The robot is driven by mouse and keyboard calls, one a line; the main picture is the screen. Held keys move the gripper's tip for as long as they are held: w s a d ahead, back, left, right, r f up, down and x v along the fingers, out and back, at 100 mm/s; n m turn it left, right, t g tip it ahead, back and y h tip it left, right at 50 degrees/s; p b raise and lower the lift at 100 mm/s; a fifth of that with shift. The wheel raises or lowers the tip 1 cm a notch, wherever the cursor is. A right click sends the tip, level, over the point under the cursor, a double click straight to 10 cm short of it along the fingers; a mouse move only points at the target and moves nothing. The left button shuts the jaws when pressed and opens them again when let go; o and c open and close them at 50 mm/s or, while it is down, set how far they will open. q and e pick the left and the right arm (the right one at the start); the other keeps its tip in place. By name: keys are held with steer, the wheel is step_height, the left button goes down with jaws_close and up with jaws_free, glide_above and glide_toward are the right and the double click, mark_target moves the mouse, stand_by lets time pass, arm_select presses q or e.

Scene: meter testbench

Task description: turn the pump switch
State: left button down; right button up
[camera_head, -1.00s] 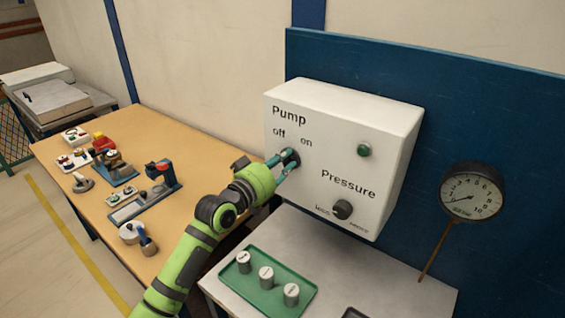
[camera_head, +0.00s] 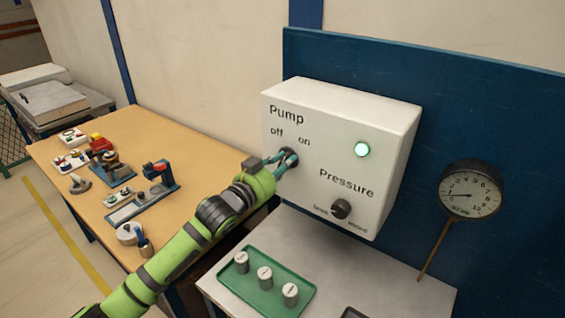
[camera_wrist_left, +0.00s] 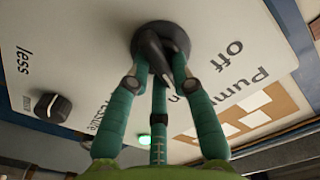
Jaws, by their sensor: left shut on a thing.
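The pump switch (camera_wrist_left: 160,48) is a dark round knob on the white control box (camera_head: 335,125), under the words "Pump", "off" and "on". My left gripper (camera_head: 287,160) has its teal fingers shut on the knob; in the left wrist view the fingers (camera_wrist_left: 157,75) close around its grip. The fingers cover most of the knob in the head view, so its exact pointing is hard to read. My right gripper is not in view.
The black pressure knob (camera_head: 341,209) sits lower on the box. A round gauge (camera_head: 470,191) is at the right on the blue panel (camera_head: 480,110). A green tray (camera_head: 247,293) with weights lies below. A wooden table (camera_head: 185,140) with parts stands left.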

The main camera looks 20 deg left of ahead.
arm_select(q)
steer(key=shift+m, duration=0.5)
steer(key=c, duration=1.1)
jaws_free()
steer(key=shift+o, duration=0.2)
steer(key=v, duration=1.2)
